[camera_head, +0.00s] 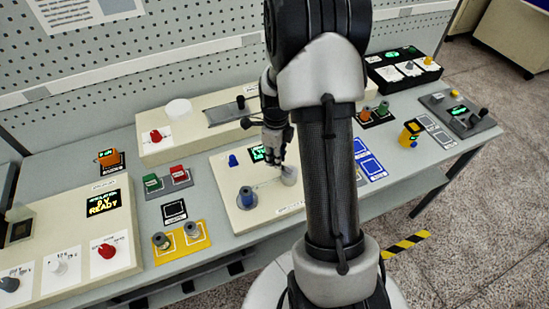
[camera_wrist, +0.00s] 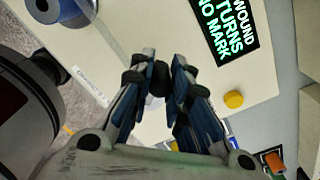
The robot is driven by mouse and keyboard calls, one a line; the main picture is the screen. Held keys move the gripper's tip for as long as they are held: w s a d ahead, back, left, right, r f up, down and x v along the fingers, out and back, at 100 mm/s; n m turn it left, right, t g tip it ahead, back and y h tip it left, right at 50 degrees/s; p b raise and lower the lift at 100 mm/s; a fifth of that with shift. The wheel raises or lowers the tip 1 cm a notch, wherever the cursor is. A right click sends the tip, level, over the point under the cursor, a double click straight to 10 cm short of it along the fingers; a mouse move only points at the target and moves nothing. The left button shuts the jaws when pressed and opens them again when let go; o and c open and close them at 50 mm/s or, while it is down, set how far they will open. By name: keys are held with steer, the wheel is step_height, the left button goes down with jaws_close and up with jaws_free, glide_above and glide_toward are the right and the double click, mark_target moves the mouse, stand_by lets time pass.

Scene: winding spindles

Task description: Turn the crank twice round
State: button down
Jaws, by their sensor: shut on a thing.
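My gripper (camera_wrist: 163,72) is shut on a small dark knob (camera_wrist: 158,82), which appears to be the crank's handle; the fingers hide most of it. In the head view my gripper (camera_head: 276,156) points down over the cream winding unit (camera_head: 222,178), beside a pale grey round part (camera_head: 288,176). The crank's arm cannot be made out clearly. A blue spool (camera_head: 247,197) stands on a grey disc at the unit's front left; it also shows at the wrist view's top left (camera_wrist: 68,10). The lit display (camera_wrist: 222,30) reads "WOUND TURNS NO MARK".
A yellow button (camera_wrist: 233,99) lies right of my fingers in the wrist view. A blue peg (camera_head: 233,160) stands at the unit's back left. A raised cream box (camera_head: 190,140) stands behind, red and green switches (camera_head: 168,179) to the left. My arm hides the unit's right side.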

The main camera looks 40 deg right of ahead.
steer(key=shift+w+d+m, duration=0.2)
steer(key=shift+d+m, duration=0.05)
steer(key=shift+m, duration=0.25)
steer(key=c, duration=1.5)
jaws_free()
step_height(320, 180, up, 12)
steer(key=shift+r, duration=0.1)
